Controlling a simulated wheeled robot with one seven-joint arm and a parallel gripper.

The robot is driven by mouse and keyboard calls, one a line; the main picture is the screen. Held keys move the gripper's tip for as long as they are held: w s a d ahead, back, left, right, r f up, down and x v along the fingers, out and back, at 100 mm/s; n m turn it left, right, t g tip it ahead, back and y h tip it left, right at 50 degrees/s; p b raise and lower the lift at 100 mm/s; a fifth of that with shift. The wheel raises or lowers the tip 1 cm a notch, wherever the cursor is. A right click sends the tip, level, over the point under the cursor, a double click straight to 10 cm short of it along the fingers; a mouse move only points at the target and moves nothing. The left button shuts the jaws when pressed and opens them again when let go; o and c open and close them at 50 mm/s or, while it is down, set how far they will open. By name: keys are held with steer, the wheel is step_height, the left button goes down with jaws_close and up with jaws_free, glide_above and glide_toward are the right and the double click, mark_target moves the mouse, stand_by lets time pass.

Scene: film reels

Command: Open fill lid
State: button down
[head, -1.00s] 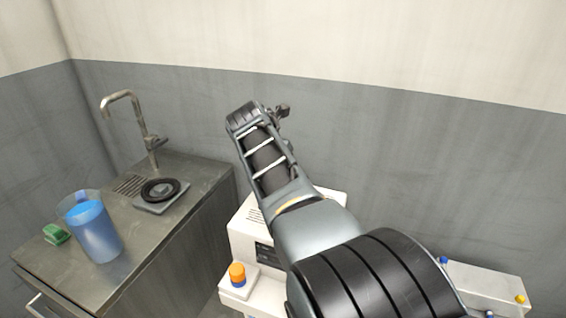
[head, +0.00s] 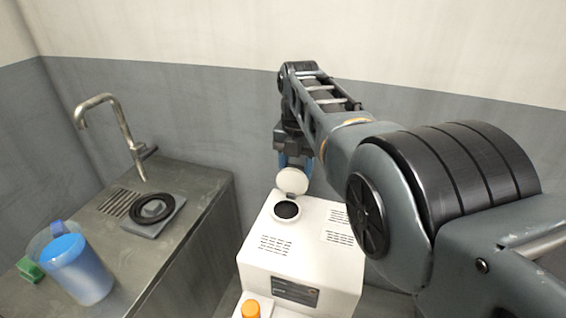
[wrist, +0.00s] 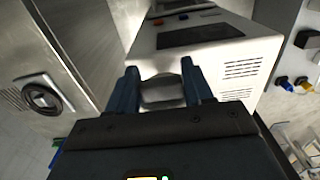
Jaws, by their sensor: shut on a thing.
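The white machine (head: 325,232) stands right of the sink counter. Its round fill opening (head: 286,210) in the top is dark and uncovered. The round white fill lid (head: 292,181) is tilted up at the back edge of that opening. My gripper (head: 292,163) is just behind and above the lid, its blue fingers partly hidden by it. In the wrist view my gripper (wrist: 162,84) has its two blue fingers on either side of the grey-looking lid (wrist: 162,94), shut on it.
At left is a metal counter (head: 200,192) with a tap (head: 118,125), a black ring on a grey plate (head: 152,208), a blue-filled jug (head: 80,265) and a green sponge (head: 28,269). An orange-capped item (head: 250,309) is at the machine's front. My arm covers the right side.

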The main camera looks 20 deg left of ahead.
steer(key=shift+f, duration=0.15)
stand_by(0.3)
steer(key=c, duration=0.5)
jaws_free()
steer(key=shift+w, duration=0.1)
step_height(320, 180, up, 8)
steer(key=shift+w+f, duration=0.1)
